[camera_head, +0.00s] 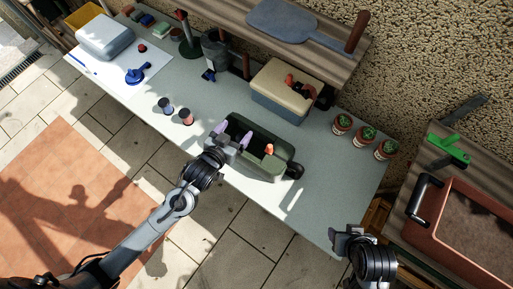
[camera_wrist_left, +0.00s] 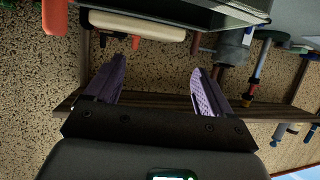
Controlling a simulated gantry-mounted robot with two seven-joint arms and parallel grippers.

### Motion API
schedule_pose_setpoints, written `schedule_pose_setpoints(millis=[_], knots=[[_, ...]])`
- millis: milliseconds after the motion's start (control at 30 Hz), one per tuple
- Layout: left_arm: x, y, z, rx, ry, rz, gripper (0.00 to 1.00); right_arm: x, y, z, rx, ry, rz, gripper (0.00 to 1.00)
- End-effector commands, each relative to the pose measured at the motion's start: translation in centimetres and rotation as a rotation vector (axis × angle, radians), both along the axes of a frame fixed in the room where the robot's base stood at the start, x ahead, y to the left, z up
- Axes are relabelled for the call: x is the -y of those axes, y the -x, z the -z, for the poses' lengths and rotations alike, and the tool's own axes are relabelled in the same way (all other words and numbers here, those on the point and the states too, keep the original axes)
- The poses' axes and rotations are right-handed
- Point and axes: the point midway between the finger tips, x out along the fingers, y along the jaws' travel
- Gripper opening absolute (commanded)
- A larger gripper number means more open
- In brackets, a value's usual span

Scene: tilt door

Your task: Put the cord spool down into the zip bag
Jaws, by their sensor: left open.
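A dark green open-topped container (camera_head: 236,121), which looks like the zip bag, stands near the front edge of the workbench. An orange piece (camera_head: 269,149) shows at its front side; it also shows at the top left of the left wrist view (camera_wrist_left: 55,15). I cannot tell which object is the cord spool. My left gripper (camera_head: 231,134) is open, its purple fingers spread over the container's left part; in the left wrist view nothing sits between the fingers (camera_wrist_left: 155,85). My right gripper (camera_head: 345,240) is at the bench's right front corner, its jaws unclear.
A dark round object (camera_head: 294,171) sits at the container's right end. Two small cylinders (camera_head: 165,105) (camera_head: 186,117) stand to its left. A cream-lidded box (camera_head: 281,87) is behind, and potted cacti (camera_head: 363,134) stand right.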

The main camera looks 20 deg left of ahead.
Motion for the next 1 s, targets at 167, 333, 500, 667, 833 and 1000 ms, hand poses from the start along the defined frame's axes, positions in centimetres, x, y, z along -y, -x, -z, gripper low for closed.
schedule_pose_setpoints(millis=[167,333,500,667,833,1000], knots=[[-0.5,2.8,-1.1,-0.002,-0.001,0.001,0.83,0.0,0.0,-0.2,0.000,0.002,-0.001,0.57],[-0.9,4.4,-1.8,-0.001,-0.001,0.000,0.83,0.0,0.0,-0.2,0.000,0.001,-0.001,0.57],[-1.1,5.0,-2.1,-0.001,-0.002,0.001,0.83,0.0,0.0,-0.2,0.000,-0.001,0.001,0.57],[-1.1,5.1,-2.2,0.000,-0.002,0.001,0.83,-0.1,0.0,-0.3,0.000,-0.004,0.003,0.57],[-1.1,5.1,-2.2,0.000,-0.001,0.000,0.83,-0.2,0.0,-0.3,0.000,-0.008,0.005,0.57],[-1.0,5.4,-1.8,-0.009,0.001,0.000,0.83,-0.2,0.0,-0.3,0.000,-0.008,0.006,0.57]])
